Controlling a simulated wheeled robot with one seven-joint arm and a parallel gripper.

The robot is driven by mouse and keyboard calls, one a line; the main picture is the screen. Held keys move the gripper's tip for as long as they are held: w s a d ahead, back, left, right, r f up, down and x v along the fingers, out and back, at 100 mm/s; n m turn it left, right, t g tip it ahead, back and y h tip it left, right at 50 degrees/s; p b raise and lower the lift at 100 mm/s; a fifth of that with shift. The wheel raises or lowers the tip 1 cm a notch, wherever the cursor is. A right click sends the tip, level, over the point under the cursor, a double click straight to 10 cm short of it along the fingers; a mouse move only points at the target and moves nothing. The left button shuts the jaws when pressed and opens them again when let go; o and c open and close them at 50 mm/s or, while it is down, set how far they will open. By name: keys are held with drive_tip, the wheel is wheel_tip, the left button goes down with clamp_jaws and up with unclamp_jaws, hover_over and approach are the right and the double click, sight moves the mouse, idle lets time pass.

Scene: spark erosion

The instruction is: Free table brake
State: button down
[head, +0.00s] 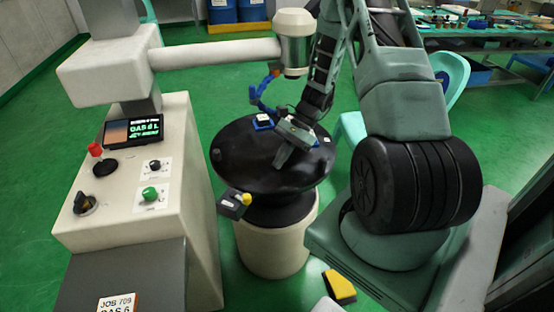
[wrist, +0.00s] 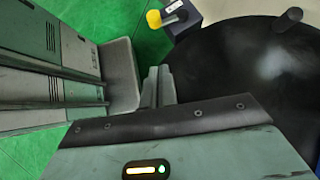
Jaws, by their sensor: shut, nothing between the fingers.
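The round black table (head: 240,165) sits on a cream drum-shaped base. A small dark block (head: 232,207) with a yellow knob (head: 246,199) is at the table's front left edge. It looks like the table brake, though I see no label naming it. The wrist view shows the block (wrist: 183,17) and yellow knob (wrist: 154,19) at the top, beyond my fingertips. My gripper (head: 279,165) is over the table, right of and behind the knob and apart from it. In the wrist view my gripper (wrist: 160,72) has its fingers together, with nothing between them.
A cream console (head: 140,230) on the left carries a screen (head: 133,131), a red-topped lever (head: 96,150) and a green knob (head: 150,193). A cream overhead arm (head: 215,54) and head (head: 294,45) reach above the table. A blue-based item (head: 263,123) lies on the table's far side.

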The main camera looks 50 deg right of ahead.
sight(240, 196)
drive_tip(key=x, duration=0.7)
drive_tip(key=shift+a+f+p, duration=0.1)
drive_tip(key=shift+a+p, duration=0.05)
drive_tip(key=shift+p, duration=0.15)
drive_tip(key=shift+w+a+p, duration=0.1)
drive_tip(key=shift+a+p, duration=0.35)
drive_tip(key=shift+a, duration=1.5)
